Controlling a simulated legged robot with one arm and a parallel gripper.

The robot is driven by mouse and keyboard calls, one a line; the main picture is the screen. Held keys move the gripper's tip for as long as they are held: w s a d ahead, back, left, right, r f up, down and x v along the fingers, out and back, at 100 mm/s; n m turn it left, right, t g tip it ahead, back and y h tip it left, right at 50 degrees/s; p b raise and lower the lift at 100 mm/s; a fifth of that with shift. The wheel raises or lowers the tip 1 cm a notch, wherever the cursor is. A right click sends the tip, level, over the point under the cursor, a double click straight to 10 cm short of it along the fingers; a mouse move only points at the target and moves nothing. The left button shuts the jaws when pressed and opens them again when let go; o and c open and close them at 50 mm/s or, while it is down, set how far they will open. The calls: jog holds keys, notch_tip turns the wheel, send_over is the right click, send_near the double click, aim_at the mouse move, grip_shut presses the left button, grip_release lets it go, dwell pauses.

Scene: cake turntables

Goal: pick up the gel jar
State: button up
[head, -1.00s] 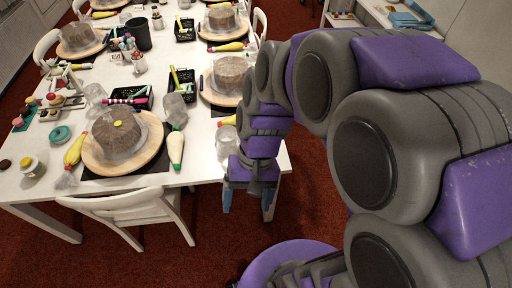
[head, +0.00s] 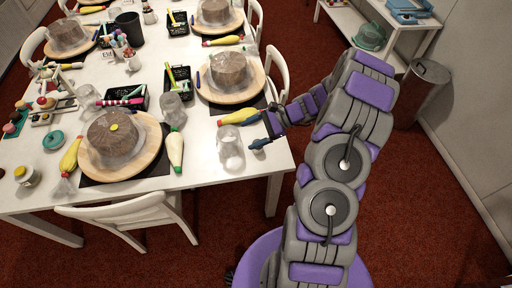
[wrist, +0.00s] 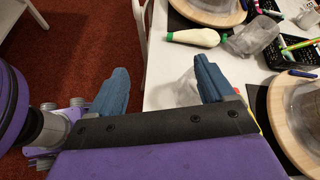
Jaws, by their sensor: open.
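My gripper (head: 250,132) is open and empty at the right edge of the white table, its blue fingers pointing left. A clear, glass-like container (head: 231,155) stands just left of and below the fingers in the head view. In the wrist view, a clear container (wrist: 186,88) shows beside the right finger, partly hidden by it; my gripper (wrist: 160,62) is apart from it. A small jar with a pale lid and yellowish band (head: 25,176) stands at the table's far left, away from my gripper. I cannot tell which of these is the gel jar.
A yellow piping bag (head: 238,117) lies just beyond the fingers. A cake on a wooden turntable (head: 150,165) and a green-tipped white bag (head: 175,150) are to the left. A white chair (head: 140,215) stands at the front. A bin (head: 420,90) is at right.

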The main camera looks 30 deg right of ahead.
jog(key=d+f+m+t, duration=0.2)
jog(key=d+f+m, duration=0.1)
jog(key=d+f, duration=0.2)
jog(key=s+d+f+m+t+h, duration=0.1)
jog(key=d+f+m+t, duration=0.1)
jog(key=d+f, duration=0.3)
jog(key=d+f+m+t+h, duration=0.1)
jog(key=d+f+m, duration=0.3)
jog(key=d+f, duration=0.2)
jog(key=shift+s+f+t, duration=0.2)
jog(key=shift+s+t, duration=0.15)
jog(key=shift+t, duration=0.05)
jog(key=shift+f, duration=0.25)
jog(key=x, duration=0.3)
jog(key=b+x, duration=0.1)
jog(key=x, duration=0.6)
jog(key=shift+w+f+b, duration=0.35)
jog(key=shift+w+f, duration=0.05)
jog(key=shift+x, duration=0.75)
jog(key=b+x, duration=0.1)
jog(key=x, duration=0.2)
jog(key=shift+w+a+f, duration=0.15)
jog(key=shift+w+a, duration=0.05)
jog(key=shift+w, duration=0.15)
jog(key=shift+w+a, duration=0.1)
jog(key=shift+a, duration=0.15)
jog(key=shift+c, duration=0.4)
jog(key=c, duration=1)
